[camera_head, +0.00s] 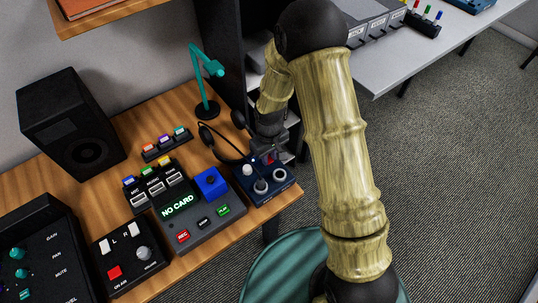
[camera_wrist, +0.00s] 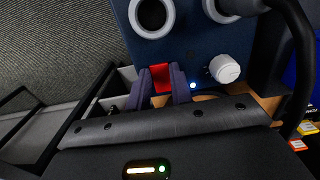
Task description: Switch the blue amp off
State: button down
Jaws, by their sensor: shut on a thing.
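The blue amp (camera_head: 262,187) sits near the right end of the wooden desk. In the wrist view its dark blue panel (camera_wrist: 192,45) shows a white knob (camera_wrist: 224,69), two large round silver-rimmed parts and a small lit bluish-white light (camera_wrist: 193,85). My gripper (camera_head: 268,158) reaches down to the amp's far edge. In the wrist view the two fingers of my gripper (camera_wrist: 162,86) are shut on a red switch (camera_wrist: 161,74) at the amp's edge, one finger on each side. The switch's lower part and its tilt are hidden by the fingers.
Left of the amp stands a recorder (camera_head: 200,222) reading "NO CARD", with a blue block on it. A headset (camera_head: 222,148) with a black cable, a teal lamp (camera_head: 206,75) and a speaker (camera_head: 72,122) stand behind. The desk's right edge is close.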

jog(key=shift+r, duration=0.1)
jog(key=shift+w+a+r+g+h+p, duration=0.15)
jog(key=shift+g+h+p, duration=0.25)
jog(key=shift+p, duration=0.65)
jog(key=shift+w+a+g+h+p, duration=0.15)
jog(key=shift+g+h+p, duration=0.25)
jog(key=shift+g+p, duration=0.35)
jog(key=c, duration=1.2)
grip_release()
jog(key=shift+c, duration=0.2)
jog(key=b+v, duration=0.1)
jog(key=v, duration=1.6)
jog(key=shift+w, duration=0.15)
